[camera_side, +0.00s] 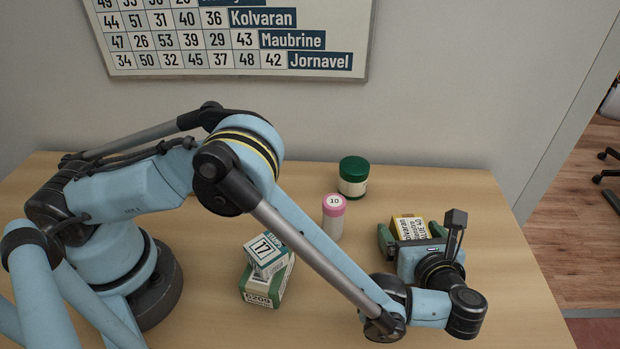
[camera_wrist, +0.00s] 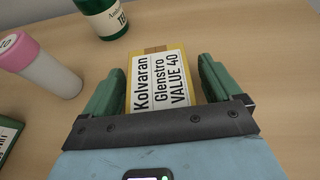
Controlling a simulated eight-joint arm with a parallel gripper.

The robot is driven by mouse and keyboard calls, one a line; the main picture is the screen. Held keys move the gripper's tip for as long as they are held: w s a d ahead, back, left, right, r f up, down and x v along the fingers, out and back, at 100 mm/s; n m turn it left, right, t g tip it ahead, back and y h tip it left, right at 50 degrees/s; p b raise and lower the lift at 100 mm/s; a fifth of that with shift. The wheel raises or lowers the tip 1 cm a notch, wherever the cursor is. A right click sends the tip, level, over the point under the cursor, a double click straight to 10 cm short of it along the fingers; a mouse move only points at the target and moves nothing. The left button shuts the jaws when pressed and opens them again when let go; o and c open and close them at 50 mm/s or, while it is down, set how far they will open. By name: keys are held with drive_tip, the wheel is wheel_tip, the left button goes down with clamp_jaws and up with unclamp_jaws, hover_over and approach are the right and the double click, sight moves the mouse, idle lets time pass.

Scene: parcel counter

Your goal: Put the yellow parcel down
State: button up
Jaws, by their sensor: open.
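The yellow parcel (camera_side: 408,227) is near the right side of the counter, partly hidden behind my gripper. In the wrist view the yellow parcel (camera_wrist: 160,85) lies between my two green fingers, its white label reading Kolvaran, Glenstro, VALUE 40. It appears to rest on the wooden counter. My gripper (camera_side: 412,238) is open around it, and in the wrist view a narrow gap shows beside the right finger of my gripper (camera_wrist: 160,90). The parcel's near end is hidden by the gripper body.
A pink-capped white bottle (camera_side: 333,217) and a green-lidded jar (camera_side: 353,177) stand left of the parcel. A small box marked 17 (camera_side: 266,254) sits on a green and white box (camera_side: 266,288). The counter (camera_side: 520,290) is clear at the right. A price chart (camera_side: 240,50) hangs on the wall.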

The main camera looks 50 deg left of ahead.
sight(406, 234)
drive_tip(key=v, duration=1.1)
drive_tip(key=shift+s+d+r, duration=0.15)
drive_tip(key=shift+s+r, duration=0.15)
drive_tip(key=shift+r, duration=0.05)
drive_tip(key=shift+w+r, duration=0.1)
drive_tip(key=shift+r, duration=0.1)
drive_tip(key=w+a+r+n, duration=0.1)
drive_tip(key=a, duration=0.1)
drive_tip(key=w+a+r+n+g+h, duration=0.1)
drive_tip(key=w+a+r, duration=0.1)
drive_tip(key=a, duration=0.1)
drive_tip(key=w+a+r+n+g+h, duration=0.1)
drive_tip(key=w+a+r+n, duration=0.1)
drive_tip(key=a, duration=0.1)
drive_tip(key=shift+a, duration=0.25)
drive_tip(key=s+a+r+n+g+h, duration=0.1)
drive_tip(key=s+a+r+n+h, duration=0.15)
drive_tip(key=a+n, duration=0.4)
drive_tip(key=s+a+r+n+g+h, duration=0.1)
drive_tip(key=a+r+n+h, duration=0.2)
drive_tip(key=a, duration=0.7)
drive_tip(key=s+a+f+n+t+h, duration=0.1)
drive_tip(key=s+a+n, duration=0.5)
drive_tip(key=n, duration=0.6)
drive_tip(key=shift+s+a+f+t+h, duration=0.35)
drive_tip(key=shift+s+t+h, duration=0.35)
drive_tip(key=shift+t+h, duration=0.35)
drive_tip(key=shift+g, duration=0.25)
